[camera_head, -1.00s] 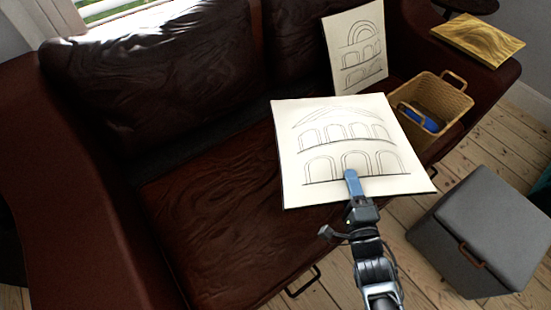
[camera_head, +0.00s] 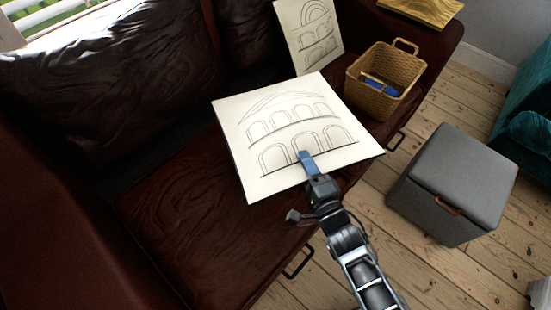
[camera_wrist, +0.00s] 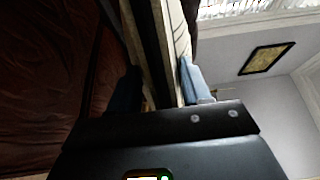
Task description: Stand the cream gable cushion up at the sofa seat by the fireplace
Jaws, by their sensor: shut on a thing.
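The cream gable cushion (camera_head: 290,128), with a line drawing of a gable over two rows of arches, is in the middle of the head view. My gripper (camera_head: 306,160) is shut on its lower edge and holds it tilted over the dark red leather sofa seat (camera_head: 180,215). In the wrist view the cushion (camera_wrist: 173,40) shows edge-on between my two blue fingers. Whether its far edge touches the seat is hidden. A second cream cushion (camera_head: 310,35) with an arch drawing stands upright against the sofa back. No fireplace is in view.
A wicker basket (camera_head: 365,100) with a blue thing in it stands on the seat's right part. A wood-grained board (camera_head: 422,10) lies on the far armrest. A grey storage cube (camera_head: 455,175) stands on the floorboards. The seat's near left part is clear.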

